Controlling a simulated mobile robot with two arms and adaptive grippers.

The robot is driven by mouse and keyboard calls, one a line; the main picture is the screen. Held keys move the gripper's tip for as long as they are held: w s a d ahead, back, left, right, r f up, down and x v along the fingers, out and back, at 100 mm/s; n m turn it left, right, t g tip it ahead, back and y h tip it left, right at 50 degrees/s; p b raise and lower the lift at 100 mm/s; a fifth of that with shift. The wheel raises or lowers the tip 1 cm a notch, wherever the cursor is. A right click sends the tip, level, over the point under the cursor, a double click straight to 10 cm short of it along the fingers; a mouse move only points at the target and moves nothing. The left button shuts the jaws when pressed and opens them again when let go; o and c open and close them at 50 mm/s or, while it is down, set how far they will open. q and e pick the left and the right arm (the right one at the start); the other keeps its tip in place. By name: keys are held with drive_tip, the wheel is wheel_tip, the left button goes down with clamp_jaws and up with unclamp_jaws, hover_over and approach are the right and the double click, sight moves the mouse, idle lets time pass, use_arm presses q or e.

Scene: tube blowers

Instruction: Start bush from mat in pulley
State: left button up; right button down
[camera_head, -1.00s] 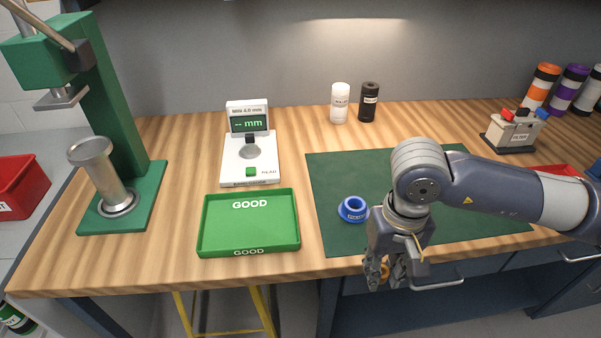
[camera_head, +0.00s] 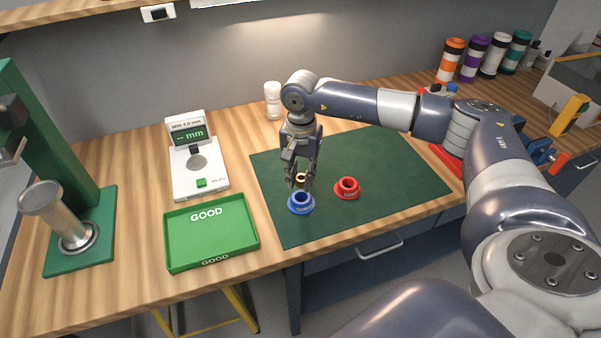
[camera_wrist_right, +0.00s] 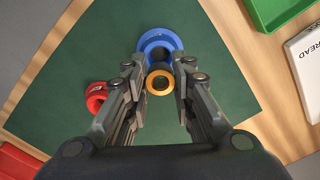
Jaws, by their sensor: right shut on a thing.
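My right gripper (camera_head: 301,184) points down over the green mat (camera_head: 390,200) and is shut on the small bronze bush (camera_head: 301,178). The bush also shows as a gold ring between the fingers in the right wrist view (camera_wrist_right: 160,83). A blue flanged pulley (camera_head: 301,205) stands on the mat, close to the fingertips. In the right wrist view the bush overlaps one edge of the blue pulley (camera_wrist_right: 160,38), off its centre; I cannot tell its height above it. A red pulley (camera_head: 347,188) stands to the right, apart from the gripper. My left gripper is not in view.
A green GOOD tray (camera_head: 211,262) and a white gauge (camera_head: 199,178) lie left of the mat. A green press (camera_head: 88,262) stands at the far left. A white bottle (camera_head: 273,102) stands behind. The mat's right part is clear.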

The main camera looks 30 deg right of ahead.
sight(301, 185)
wheel_tip(301, 185, down, 3)
drive_tip(key=b, duration=0.2)
drive_tip(key=shift+r+b, duration=0.15)
drive_tip(key=shift+b, duration=0.25)
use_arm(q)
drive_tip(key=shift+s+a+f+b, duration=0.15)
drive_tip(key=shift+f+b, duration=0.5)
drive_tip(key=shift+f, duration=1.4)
use_arm(e)
drive_tip(key=shift+f, duration=0.75)
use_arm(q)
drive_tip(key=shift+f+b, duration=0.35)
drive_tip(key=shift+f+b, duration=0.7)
use_arm(e)
drive_tip(key=shift+f, duration=0.8)
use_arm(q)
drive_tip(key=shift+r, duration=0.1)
use_arm(e)
drive_tip(key=shift+r, duration=0.1)
drive_tip(key=c, duration=1.3)
unclamp_jaws()
